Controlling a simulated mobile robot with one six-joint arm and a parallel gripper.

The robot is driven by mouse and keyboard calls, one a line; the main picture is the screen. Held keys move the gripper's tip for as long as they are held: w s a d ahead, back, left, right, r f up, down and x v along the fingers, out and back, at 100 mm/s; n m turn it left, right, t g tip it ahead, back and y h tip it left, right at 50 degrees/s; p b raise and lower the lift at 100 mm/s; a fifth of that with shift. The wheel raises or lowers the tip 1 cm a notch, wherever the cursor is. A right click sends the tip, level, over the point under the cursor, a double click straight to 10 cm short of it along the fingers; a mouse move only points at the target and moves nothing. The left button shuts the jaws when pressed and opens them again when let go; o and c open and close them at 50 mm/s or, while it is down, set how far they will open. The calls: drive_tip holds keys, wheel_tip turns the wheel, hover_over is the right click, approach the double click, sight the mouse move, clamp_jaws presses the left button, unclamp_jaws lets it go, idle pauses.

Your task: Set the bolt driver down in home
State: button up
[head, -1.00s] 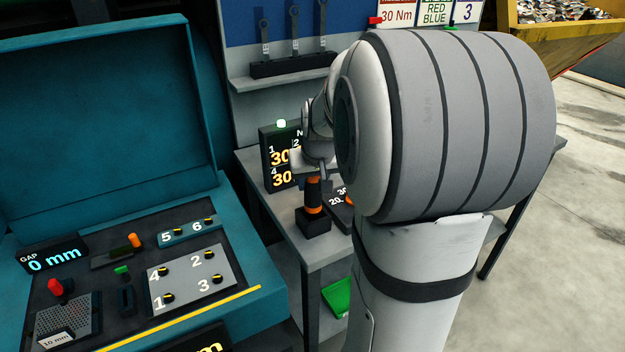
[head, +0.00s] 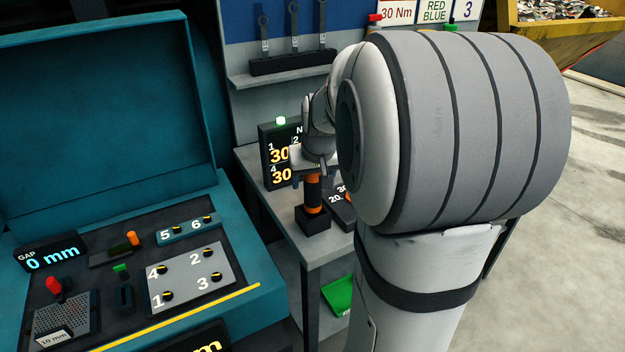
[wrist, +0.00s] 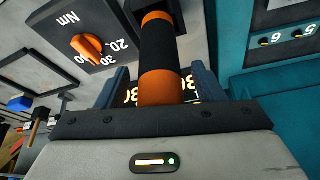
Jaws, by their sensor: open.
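The bolt driver (head: 313,190), a black tool with orange bands, stands upright in a small black holder (head: 313,220) on the grey bench. In the wrist view the driver (wrist: 158,45) runs between my two fingers, its lower end at the dark holder at the top of the picture. My gripper (wrist: 162,88) is open, with a gap between the driver and each finger. In the head view my gripper (head: 314,168) is at the driver's upper end. No label for home is readable on the holder.
A torque dial box (wrist: 92,42) sits close beside the driver. A number display (head: 280,155) stands behind it. The teal case (head: 255,290) with a bolt plate is at the left. Wrenches (head: 294,35) hang above a rear shelf.

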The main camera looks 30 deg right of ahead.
drive_tip(key=v, duration=0.6)
drive_tip(key=shift+s+r, duration=0.25)
drive_tip(key=shift+r, duration=0.1)
drive_tip(key=s+a+f+n, duration=0.1)
drive_tip(key=s+a+f, duration=0.2)
drive_tip(key=s+a, duration=0.4)
drive_tip(key=s+a+f+n+g+y, duration=0.1)
drive_tip(key=s+a+f, duration=0.3)
drive_tip(key=s+a, duration=0.3)
drive_tip(key=s, duration=0.2)
drive_tip(key=shift+s+n, duration=0.3)
drive_tip(key=shift+n, duration=0.1)
drive_tip(key=shift+a+f, duration=0.1)
drive_tip(key=shift+c, duration=0.2)
